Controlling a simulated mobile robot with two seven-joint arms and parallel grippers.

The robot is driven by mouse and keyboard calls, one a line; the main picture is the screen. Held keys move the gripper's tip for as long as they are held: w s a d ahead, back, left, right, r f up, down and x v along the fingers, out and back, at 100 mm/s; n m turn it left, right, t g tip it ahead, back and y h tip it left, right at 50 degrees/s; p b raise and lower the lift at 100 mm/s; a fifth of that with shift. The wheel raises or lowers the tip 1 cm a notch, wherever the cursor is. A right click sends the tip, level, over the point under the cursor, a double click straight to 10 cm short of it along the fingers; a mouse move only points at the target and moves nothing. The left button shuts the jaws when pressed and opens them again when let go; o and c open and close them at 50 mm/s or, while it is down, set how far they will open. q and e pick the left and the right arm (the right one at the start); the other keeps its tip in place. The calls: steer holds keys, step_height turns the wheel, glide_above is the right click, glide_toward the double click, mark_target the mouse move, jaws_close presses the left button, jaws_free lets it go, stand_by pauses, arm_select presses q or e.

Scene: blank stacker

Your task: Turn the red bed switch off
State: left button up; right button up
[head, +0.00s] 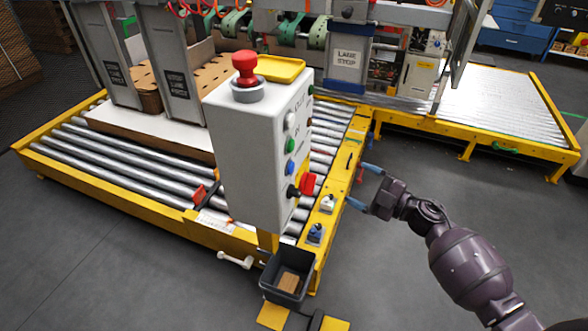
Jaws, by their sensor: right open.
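My right gripper (358,184) is open and empty, its two blue-tipped fingers apart at the right edge of the yellow conveyor rail (322,262). A small red piece (360,174) shows at the rail by the upper fingertip; I cannot tell whether it is the red bed switch or its position. Small switch units with a blue base (316,233) and a white base (327,203) sit on the rail. My left gripper is not in view.
The tall white control box (245,150) carries a red mushroom button (246,67) and a yellow tray (277,68). Another roller conveyor (490,100) stands at the back right. Open floor lies right of the rail.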

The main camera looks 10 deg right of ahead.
mark_target(314, 186)
steer(key=w+a+g, duration=0.1)
steer(key=a, duration=0.2)
steer(key=w+a+f+g+y, duration=0.1)
steer(key=a, duration=0.3)
steer(key=w+a+n+g, duration=0.1)
steer(key=w+a, duration=0.1)
steer(key=a, duration=0.2)
steer(key=shift+a+f+y, duration=0.15)
steer(key=shift+f+y, duration=0.15)
steer(key=shift+y, duration=0.1)
steer(key=c, duration=0.9)
